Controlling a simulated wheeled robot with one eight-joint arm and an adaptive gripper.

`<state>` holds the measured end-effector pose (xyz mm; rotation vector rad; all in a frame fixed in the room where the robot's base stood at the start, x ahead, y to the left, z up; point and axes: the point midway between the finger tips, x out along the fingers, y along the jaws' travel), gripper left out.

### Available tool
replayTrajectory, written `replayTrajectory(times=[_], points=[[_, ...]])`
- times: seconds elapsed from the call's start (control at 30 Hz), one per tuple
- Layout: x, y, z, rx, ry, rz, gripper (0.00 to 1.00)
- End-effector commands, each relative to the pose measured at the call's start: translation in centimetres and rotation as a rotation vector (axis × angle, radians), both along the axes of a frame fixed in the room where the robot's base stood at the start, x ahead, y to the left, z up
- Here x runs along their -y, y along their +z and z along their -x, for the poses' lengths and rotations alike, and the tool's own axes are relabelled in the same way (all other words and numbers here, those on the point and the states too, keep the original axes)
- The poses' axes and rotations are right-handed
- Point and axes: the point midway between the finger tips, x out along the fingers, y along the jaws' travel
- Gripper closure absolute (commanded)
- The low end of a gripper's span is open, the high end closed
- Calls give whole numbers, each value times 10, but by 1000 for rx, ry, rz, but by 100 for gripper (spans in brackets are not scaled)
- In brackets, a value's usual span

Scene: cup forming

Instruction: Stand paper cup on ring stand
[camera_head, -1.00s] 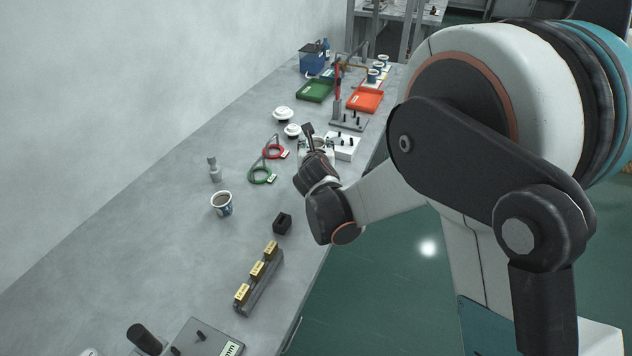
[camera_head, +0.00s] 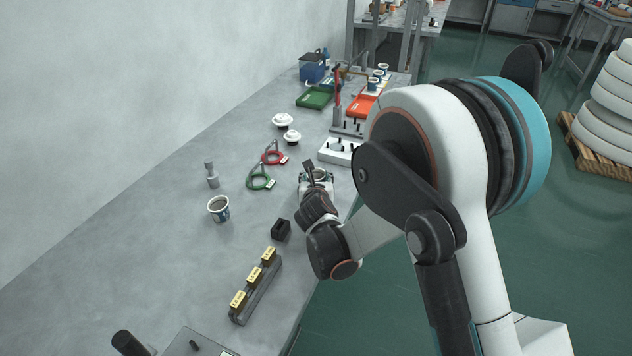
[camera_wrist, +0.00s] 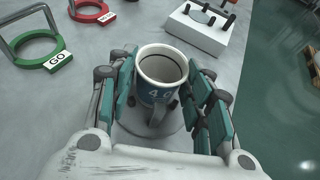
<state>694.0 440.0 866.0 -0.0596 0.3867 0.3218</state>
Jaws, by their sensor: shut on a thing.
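My gripper (camera_wrist: 166,95) is shut on a paper cup (camera_wrist: 160,88), white inside with a blue "4.0" band, held mouth up between green pads. The cup also shows in the head view (camera_head: 320,175), partly hidden by my fingers. A pale round shape (camera_wrist: 135,138) shows beneath the cup; I cannot tell whether the cup touches it. Left of the gripper are a green ring marked GO (camera_wrist: 34,45) on a wire frame, and a red ring (camera_wrist: 92,12) beyond it. I cannot tell which thing is the ring stand.
A second cup (camera_head: 219,208) stands at left near a small grey post (camera_head: 211,176). A black block (camera_head: 281,230) and a rack with yellow labels (camera_head: 254,290) lie nearer. A white block with black pegs (camera_head: 339,151) stands beyond the gripper. The table's right edge is close.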

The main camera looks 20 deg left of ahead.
Motion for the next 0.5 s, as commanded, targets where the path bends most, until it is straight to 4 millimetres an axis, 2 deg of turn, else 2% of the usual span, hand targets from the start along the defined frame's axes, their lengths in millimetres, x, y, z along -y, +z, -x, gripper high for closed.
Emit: replayTrajectory(times=[0.1, 0.13, 0.2, 0.5], points=[[0, -2, 0, 0, 0, 0, 65], [0, -3, 0, 0, 0, 0, 52], [0, -2, 0, 0, 0, 0, 36], [0, -2, 0, 0, 0, 0, 34]])
